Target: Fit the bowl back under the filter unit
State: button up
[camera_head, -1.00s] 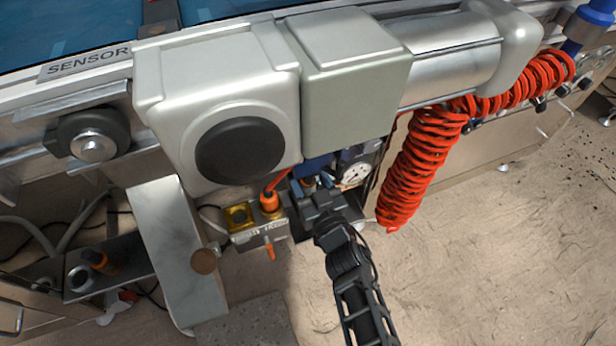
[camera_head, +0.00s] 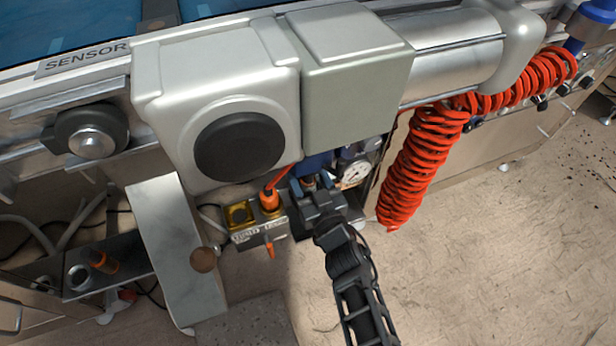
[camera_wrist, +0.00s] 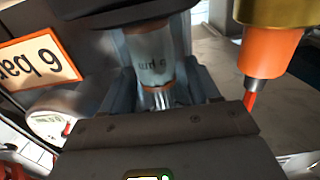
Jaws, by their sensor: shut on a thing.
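The bowl (camera_wrist: 153,68) is a clear, greyish cup with upside-down print on it. It shows in the wrist view between the two fingers of my gripper (camera_wrist: 157,80), which is shut on it. A dark body (camera_wrist: 115,8), apparently the underside of the filter unit, is right at the bowl's far end in that view. I cannot tell whether the two touch or are locked together. In the head view my gripper (camera_head: 314,187) is below a dark blue part (camera_head: 319,163) of the air unit, under the large grey housing. The bowl is mostly hidden there.
A pressure gauge (camera_head: 354,173) is just right of my gripper. A red coiled hose (camera_head: 415,170) hangs at the right. The grey housing (camera_head: 355,80) overhangs. Open floor (camera_head: 480,260) lies lower right.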

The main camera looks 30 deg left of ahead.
jog(key=shift+f, duration=0.3)
jog(key=o, duration=1.2)
jog(key=shift+c, duration=0.2)
jog(key=p+v, duration=0.3)
jog(key=v, duration=0.3)
jog(key=shift+s+d+r, duration=0.15)
jog(key=shift+d, duration=0.05)
jog(key=shift+s+d, duration=0.45)
jog(key=shift+d, duration=0.05)
